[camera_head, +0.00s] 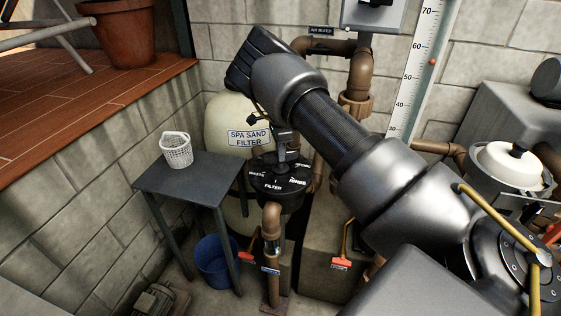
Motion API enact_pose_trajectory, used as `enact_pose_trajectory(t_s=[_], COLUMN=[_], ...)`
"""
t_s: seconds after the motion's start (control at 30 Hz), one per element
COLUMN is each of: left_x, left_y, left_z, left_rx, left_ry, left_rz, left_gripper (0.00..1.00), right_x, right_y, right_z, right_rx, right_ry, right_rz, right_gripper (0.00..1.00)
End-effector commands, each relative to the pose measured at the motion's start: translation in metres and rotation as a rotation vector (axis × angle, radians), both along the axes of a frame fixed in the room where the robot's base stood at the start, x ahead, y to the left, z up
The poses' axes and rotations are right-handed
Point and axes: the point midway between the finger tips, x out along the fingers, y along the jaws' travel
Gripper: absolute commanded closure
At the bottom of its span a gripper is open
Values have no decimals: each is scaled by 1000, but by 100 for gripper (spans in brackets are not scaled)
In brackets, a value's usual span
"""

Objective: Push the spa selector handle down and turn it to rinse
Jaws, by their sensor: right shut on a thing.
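The spa selector (262,189) is a black round valve head with white lettering in front of the cream tank labelled SPA SAND FILTER (222,116). My right arm comes in from the lower right and bends down at the wrist. My right gripper (286,150) is small and dark above the selector, shut on the selector handle (284,163). The handle's exact angle and height are hard to tell against the dark gripper. My left gripper is not in view.
A grey table (185,185) with a white basket (176,150) stands left of the selector, a blue bucket (215,262) below it. Brown pipes (271,240) with orange-handled valves (341,262) stand in front. A white-lidded pump (508,165) is at right.

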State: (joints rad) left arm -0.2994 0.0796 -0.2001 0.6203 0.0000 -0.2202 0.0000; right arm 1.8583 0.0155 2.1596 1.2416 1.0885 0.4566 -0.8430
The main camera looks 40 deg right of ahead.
Motion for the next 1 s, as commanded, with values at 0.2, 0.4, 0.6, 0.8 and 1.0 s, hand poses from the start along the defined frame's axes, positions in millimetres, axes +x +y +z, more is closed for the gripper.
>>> enact_pose_trajectory(t_s=[0.2, 0.4, 0.6, 0.8, 1.0], left_x=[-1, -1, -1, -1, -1], left_y=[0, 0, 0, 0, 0], left_z=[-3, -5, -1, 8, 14], left_rx=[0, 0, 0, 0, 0], left_ry=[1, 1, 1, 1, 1], left_rz=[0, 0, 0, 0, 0], left_gripper=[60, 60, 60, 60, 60], right_x=[-1, -1, -1, -1, -1], right_y=[0, 0, 0, 1, 1], right_z=[-6, -11, -10, -9, -10], right_rx=[0, 1, 1, 2, 2], right_ry=[3, 4, 5, 4, 5], right_rz=[0, 0, -61, -389, -746], right_gripper=[100, 100, 100, 100, 100])
